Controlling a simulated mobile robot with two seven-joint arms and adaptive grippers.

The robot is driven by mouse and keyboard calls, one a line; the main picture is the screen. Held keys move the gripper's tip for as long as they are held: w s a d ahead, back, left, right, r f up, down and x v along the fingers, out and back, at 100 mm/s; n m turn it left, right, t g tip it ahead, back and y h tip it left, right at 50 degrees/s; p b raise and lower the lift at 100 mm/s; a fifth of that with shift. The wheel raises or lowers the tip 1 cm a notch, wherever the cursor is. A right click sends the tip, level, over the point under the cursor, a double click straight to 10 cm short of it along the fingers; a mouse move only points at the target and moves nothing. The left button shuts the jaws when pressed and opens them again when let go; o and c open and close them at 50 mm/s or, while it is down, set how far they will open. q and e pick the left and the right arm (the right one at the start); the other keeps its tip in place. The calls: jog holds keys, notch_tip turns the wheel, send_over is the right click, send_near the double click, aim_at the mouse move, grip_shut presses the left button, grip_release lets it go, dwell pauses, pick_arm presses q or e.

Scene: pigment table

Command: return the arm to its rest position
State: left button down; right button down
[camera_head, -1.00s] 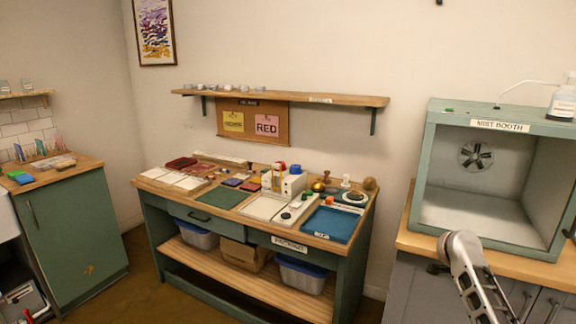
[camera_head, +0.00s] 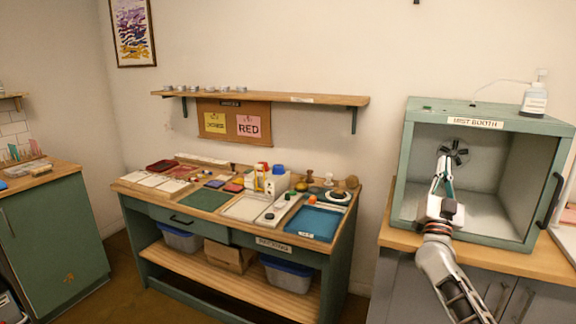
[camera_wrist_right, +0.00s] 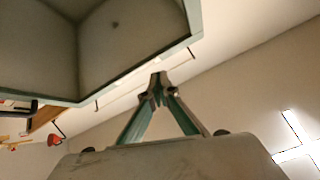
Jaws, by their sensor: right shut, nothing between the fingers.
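My right arm (camera_head: 447,270) rises from the bottom right in the head view. Its gripper (camera_head: 445,163) points up in front of the open mist booth (camera_head: 480,122). The two fingers meet at their tips in the right wrist view (camera_wrist_right: 158,80), with nothing between them. The booth's edge (camera_wrist_right: 196,35) shows at the upper left of the wrist view. Whether the gripper is inside the booth or only in front of it I cannot tell for sure. My left gripper is out of view.
A wall shelf (camera_head: 330,100) hangs above the bench. Floor between bench and left cabinet (camera_head: 55,240) is clear.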

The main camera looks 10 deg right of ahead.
jog(key=w+a+f+n+y, duration=0.75)
jog(key=a+n+y, duration=0.25)
jog(key=n+y, duration=0.4)
notch_tip(320, 180, down, 8)
jog(key=w+d+g+h, duration=0.1)
jog(key=d+g+h, duration=0.1)
jog(key=g, duration=0.2)
jog(key=s+a+f+n+g+y, duration=0.1)
jog(key=s+a+f, duration=0.15)
jog(key=f, duration=0.35)
jog(key=s+a+f, duration=0.2)
jog(key=s+f, duration=0.1)
jog(key=f, duration=0.3)
jog(key=s+a+f+g+y, duration=0.2)
jog(key=s+a+f, duration=0.5)
jog(key=s+f, duration=0.45)
jog(key=s+a+f+g, duration=0.1)
jog(key=s+a+f, duration=0.3)
jog(key=s, duration=0.6)
jog(key=s+a+f+g+y, duration=0.1)
jog(key=s+a+f, duration=0.3)
jog(key=s, duration=0.6)
jog(key=s+a+f+g, duration=0.2)
jog(key=s+a+f, duration=0.2)
jog(key=s, duration=0.6)
jog(key=shift+s+f+m+y, duration=0.2)
jog(key=shift+f+m+y, duration=0.1)
jog(key=shift+f, duration=0.35)
